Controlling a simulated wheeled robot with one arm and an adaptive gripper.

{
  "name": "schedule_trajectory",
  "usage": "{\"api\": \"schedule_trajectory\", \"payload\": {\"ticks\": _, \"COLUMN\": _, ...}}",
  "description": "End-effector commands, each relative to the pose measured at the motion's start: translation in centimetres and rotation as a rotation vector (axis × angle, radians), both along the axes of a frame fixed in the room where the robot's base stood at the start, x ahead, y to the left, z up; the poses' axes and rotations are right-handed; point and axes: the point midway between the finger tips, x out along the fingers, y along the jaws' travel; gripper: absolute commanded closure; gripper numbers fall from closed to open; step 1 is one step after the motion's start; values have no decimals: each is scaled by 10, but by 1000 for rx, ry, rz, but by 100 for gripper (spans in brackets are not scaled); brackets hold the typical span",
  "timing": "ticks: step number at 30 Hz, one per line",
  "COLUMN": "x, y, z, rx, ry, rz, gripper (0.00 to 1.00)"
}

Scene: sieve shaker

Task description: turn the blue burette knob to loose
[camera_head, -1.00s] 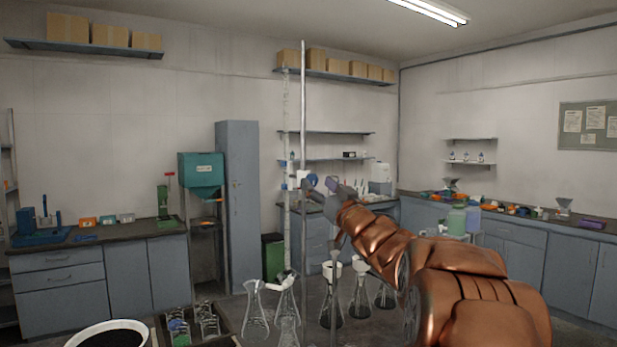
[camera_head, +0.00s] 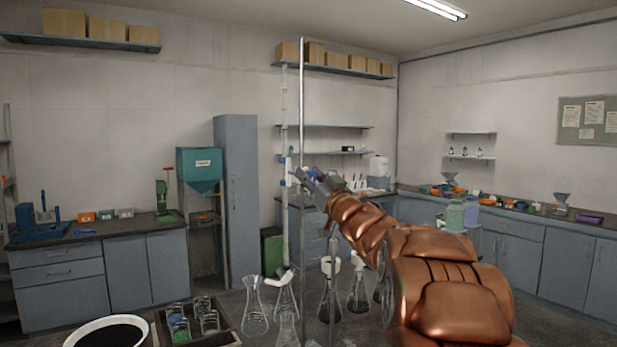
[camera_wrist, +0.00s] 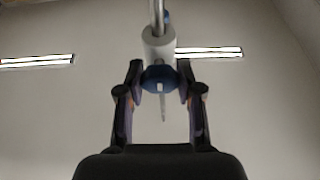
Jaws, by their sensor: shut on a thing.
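In the wrist view, the round blue knob (camera_wrist: 160,79) sits between my two dark fingers, below a pale grey fitting (camera_wrist: 158,46) on a metal rod. My gripper (camera_wrist: 159,75) is shut on this knob. In the head view, my gripper (camera_head: 303,178) reaches the stand beside the tall clear burette (camera_head: 285,120) and covers the knob there. The metal stand rod (camera_head: 302,100) rises upright next to the burette. The knob's turn angle cannot be told.
Glass flasks (camera_head: 255,311) stand below the burette, some with white tops. A tray of small beakers (camera_head: 225,337) and a white-rimmed dark bucket (camera_head: 110,322) are at the lower left. Benches (camera_head: 105,231) line the back and right walls.

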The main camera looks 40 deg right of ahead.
Motion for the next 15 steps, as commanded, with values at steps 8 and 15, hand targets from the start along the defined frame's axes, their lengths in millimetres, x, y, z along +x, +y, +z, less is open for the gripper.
{"api": "schedule_trajectory", "payload": {"ticks": 8, "x": 0, "y": 0, "z": 0, "rx": 0, "ry": 0, "rz": 0, "gripper": 100}}
{"api": "schedule_trajectory", "payload": {"ticks": 15, "x": -1, "y": -1, "z": 2, "rx": -86, "ry": 5, "rz": -3, "gripper": 100}}
